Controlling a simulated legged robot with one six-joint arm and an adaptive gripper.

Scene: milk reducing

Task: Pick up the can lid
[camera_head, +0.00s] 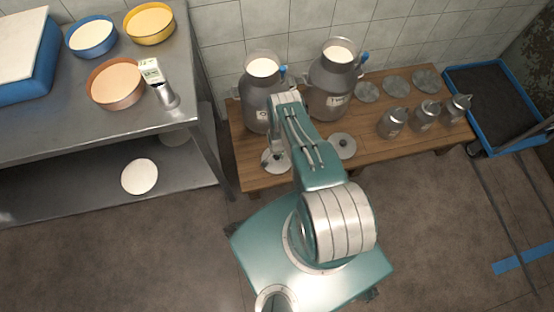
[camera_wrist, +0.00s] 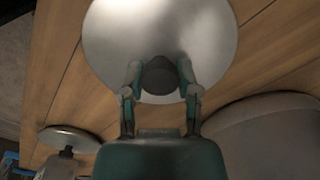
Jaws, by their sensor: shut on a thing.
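A round grey metal can lid (camera_head: 269,161) lies at the front left of the wooden bench, in front of the left milk can. In the wrist view the lid (camera_wrist: 160,28) fills the upper middle, with its dark knob (camera_wrist: 160,76) between my two fingers. My gripper (camera_wrist: 160,88) is shut on this knob. In the head view my gripper (camera_head: 275,148) is partly hidden by my arm, over the lid. Whether the lid touches the bench or is slightly raised cannot be told. A second lid (camera_head: 343,146) lies to the right; it also shows in the wrist view (camera_wrist: 70,138).
Two large grey milk cans, left (camera_head: 257,105) and right (camera_head: 330,88), stand open on the wooden bench (camera_head: 370,150). Small cans (camera_head: 426,115) and flat lids (camera_head: 396,86) are farther right. A steel table (camera_head: 60,130) with coloured round pans stands left.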

